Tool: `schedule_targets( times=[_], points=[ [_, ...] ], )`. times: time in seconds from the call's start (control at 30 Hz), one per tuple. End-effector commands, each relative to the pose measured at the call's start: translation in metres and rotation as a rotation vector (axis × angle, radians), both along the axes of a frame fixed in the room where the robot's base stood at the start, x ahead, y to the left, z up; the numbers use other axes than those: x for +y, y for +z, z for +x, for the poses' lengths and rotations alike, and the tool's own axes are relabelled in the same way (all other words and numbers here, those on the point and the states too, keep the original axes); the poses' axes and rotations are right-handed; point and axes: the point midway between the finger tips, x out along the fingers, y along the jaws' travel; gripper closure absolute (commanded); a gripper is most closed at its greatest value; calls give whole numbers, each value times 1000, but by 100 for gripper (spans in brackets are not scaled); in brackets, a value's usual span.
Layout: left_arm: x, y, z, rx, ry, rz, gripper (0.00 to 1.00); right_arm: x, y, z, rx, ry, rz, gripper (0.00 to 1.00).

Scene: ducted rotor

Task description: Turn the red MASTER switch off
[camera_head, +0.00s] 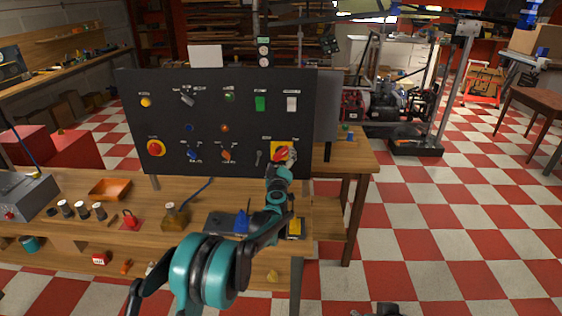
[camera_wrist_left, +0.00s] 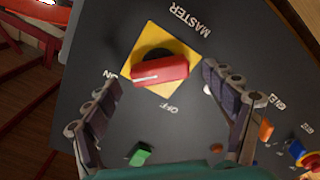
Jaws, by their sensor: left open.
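The red MASTER switch (camera_head: 281,152) is a red rotary handle on a yellow square plate, at the lower right of the dark panel (camera_head: 220,110). In the left wrist view the handle (camera_wrist_left: 162,69) lies across the yellow plate (camera_wrist_left: 152,36). The white-marked end of the handle is towards the ON label; the OFF label is below the plate. My left gripper (camera_wrist_left: 163,80) is open, with one finger on each side of the handle; I see no clear contact. In the head view the left gripper (camera_head: 287,160) is at the switch and partly covers it. My right gripper cannot be made out.
A red knob on yellow (camera_head: 156,148) sits at the panel's left, with several other switches and lamps between. Open checkered floor is at the right.

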Motion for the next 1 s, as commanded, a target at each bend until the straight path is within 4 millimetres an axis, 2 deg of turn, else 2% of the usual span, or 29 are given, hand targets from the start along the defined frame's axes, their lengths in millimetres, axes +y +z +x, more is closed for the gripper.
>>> schedule_targets(
  times=[0.1,0.37,0.57,1.0],
  points=[
    [0,0,8,0,0,0,16,0,-2,0,0,0,0,60],
    [0,1,9,0,0,0,16,0,-2,0,0,0,0,60],
    [0,1,9,0,0,0,65,0,-2,0,0,0,0,60],
    [0,1,9,0,0,-58,65,0,-1,0,0,0,0,60]
  ],
)
